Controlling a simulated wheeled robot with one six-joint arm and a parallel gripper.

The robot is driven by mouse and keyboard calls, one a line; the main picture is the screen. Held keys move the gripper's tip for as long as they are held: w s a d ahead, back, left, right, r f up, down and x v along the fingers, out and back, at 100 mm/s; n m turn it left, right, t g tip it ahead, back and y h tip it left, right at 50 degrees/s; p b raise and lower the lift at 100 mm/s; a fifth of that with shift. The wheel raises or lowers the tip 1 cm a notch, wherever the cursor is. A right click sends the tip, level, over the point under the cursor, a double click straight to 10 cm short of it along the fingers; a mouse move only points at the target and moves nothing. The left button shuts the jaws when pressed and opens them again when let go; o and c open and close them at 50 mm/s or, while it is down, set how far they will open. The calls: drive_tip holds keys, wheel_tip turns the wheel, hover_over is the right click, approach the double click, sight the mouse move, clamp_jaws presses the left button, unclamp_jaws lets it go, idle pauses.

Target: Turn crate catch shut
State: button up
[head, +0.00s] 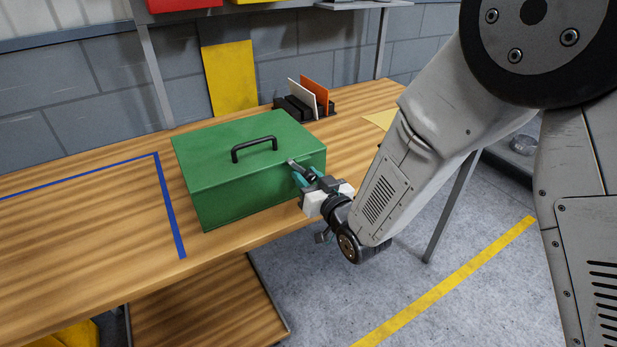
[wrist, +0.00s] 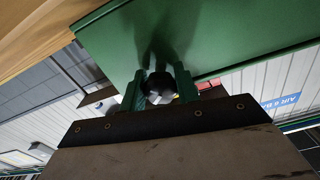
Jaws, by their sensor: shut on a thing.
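A green crate (head: 240,165) with a closed lid and a black handle (head: 254,148) on top stands on the wooden bench. Its catch (head: 293,163) is on the side facing my arm, partly hidden by my gripper. My gripper (head: 306,176) is at that side of the crate, shut on the catch. In the wrist view my gripper (wrist: 160,88) has its two green fingers on either side of the dark catch knob (wrist: 159,82), against the green crate wall (wrist: 215,35). I cannot tell how far the catch is turned.
The wooden bench (head: 80,220) has blue tape (head: 170,205) left of the crate. A black rack (head: 300,108) with a white and an orange card stands behind it. A shelf post (head: 155,75) rises at the back. Bare floor (head: 400,290) lies in front.

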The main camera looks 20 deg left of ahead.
drive_tip(key=m, duration=0.4)
drive_tip(key=shift+s+a+m, duration=0.1)
drive_tip(key=shift+m, duration=2)
drive_tip(key=shift+r, duration=0.1)
drive_tip(key=o, duration=1)
drive_tip(key=shift+c, duration=0.2)
